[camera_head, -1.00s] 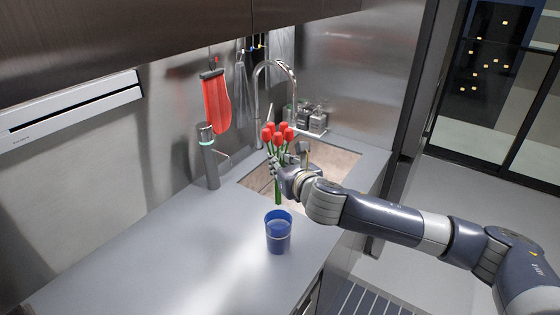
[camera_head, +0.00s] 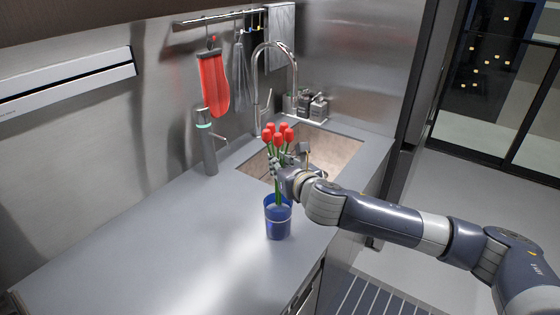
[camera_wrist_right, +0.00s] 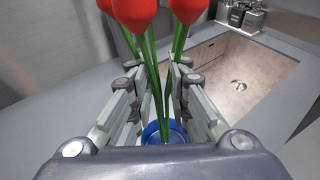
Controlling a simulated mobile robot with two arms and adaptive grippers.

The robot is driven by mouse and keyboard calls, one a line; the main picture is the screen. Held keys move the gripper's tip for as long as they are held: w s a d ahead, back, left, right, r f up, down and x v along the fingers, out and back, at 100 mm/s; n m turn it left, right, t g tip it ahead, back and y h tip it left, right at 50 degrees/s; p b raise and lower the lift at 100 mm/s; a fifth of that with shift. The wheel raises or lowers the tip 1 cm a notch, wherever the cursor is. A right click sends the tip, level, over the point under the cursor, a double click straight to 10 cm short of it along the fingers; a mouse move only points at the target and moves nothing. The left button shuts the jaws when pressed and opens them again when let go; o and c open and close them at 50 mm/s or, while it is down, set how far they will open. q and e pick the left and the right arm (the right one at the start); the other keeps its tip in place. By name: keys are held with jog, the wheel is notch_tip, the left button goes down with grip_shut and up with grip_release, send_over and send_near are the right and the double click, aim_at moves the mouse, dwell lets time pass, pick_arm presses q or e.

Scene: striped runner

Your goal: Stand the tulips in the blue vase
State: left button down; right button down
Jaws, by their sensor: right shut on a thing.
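The tulips (camera_head: 278,137), red heads on green stems, stand upright in the grip of my right gripper (camera_head: 280,171), which is shut on the stems. In the head view the stem ends reach down into the mouth of the blue vase (camera_head: 278,222), which stands upright on the counter. In the right wrist view the tulips (camera_wrist_right: 152,70) pass between the fingers of my right gripper (camera_wrist_right: 160,82), with the blue vase's rim (camera_wrist_right: 152,134) below. Whether the stems touch the vase's bottom is hidden. My left gripper is not in view.
The sink (camera_head: 335,150) with its tall faucet (camera_head: 292,75) lies behind the gripper. A smaller dispenser (camera_head: 208,145) stands left of it. Bottles (camera_head: 312,106) stand at the back. A red mitt (camera_head: 214,85) hangs from a rail. The counter (camera_head: 150,240) left of the vase is clear.

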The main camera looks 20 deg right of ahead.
notch_tip(320, 180, down, 9)
jog(key=b, duration=0.4)
dwell(0.4)
jog(key=shift+f+b, duration=0.25)
jog(key=shift+b, duration=0.05)
dwell(0.4)
jog(key=shift+f, duration=0.75)
jog(key=c, duration=1.4)
grip_release()
send_near(279, 195)
jog(key=shift+v, duration=1.2)
